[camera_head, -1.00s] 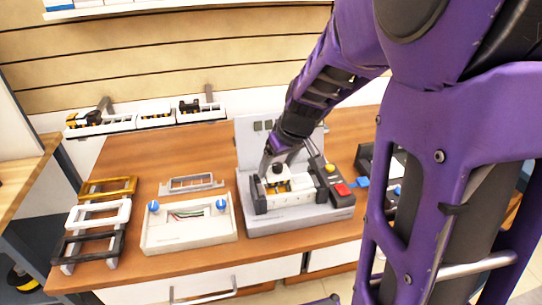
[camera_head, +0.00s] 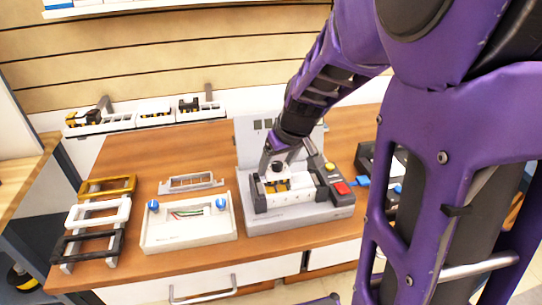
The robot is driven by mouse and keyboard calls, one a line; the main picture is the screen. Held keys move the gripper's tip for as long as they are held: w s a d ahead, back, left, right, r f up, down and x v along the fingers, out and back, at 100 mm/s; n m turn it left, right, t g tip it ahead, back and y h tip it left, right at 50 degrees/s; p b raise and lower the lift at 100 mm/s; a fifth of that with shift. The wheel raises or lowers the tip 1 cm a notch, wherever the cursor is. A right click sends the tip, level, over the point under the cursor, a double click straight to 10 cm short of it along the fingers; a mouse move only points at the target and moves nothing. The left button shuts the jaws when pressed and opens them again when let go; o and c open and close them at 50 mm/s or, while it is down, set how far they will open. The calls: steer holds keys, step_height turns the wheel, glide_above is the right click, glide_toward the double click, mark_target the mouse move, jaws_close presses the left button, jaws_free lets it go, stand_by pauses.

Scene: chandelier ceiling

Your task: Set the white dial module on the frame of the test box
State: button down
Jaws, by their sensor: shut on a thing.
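The test box (camera_head: 290,216) is a light grey case with a raised lid behind it, standing on the wooden table right of centre. A dark-ended frame (camera_head: 260,203) with yellow parts inside sits on its top. My gripper (camera_head: 277,168) points down over the left part of this frame and is shut on the white dial module (camera_head: 270,177), whose dark knob shows between the fingers. The module is at the frame's level; I cannot tell whether it touches the frame, as the fingers partly hide it.
Red and yellow buttons (camera_head: 341,187) are on the test box's right side. A white tray (camera_head: 188,235) with blue knobs stands to the left, a grey frame (camera_head: 190,183) behind it. Gold, white and black frames (camera_head: 97,213) stand far left. Modules sit on the back rail (camera_head: 155,119).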

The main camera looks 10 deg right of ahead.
steer(key=shift+f, duration=0.25)
stand_by(0.3)
steer(key=shift+f+b, duration=0.5)
steer(key=shift+b, duration=0.25)
steer(key=shift+f, duration=0.25)
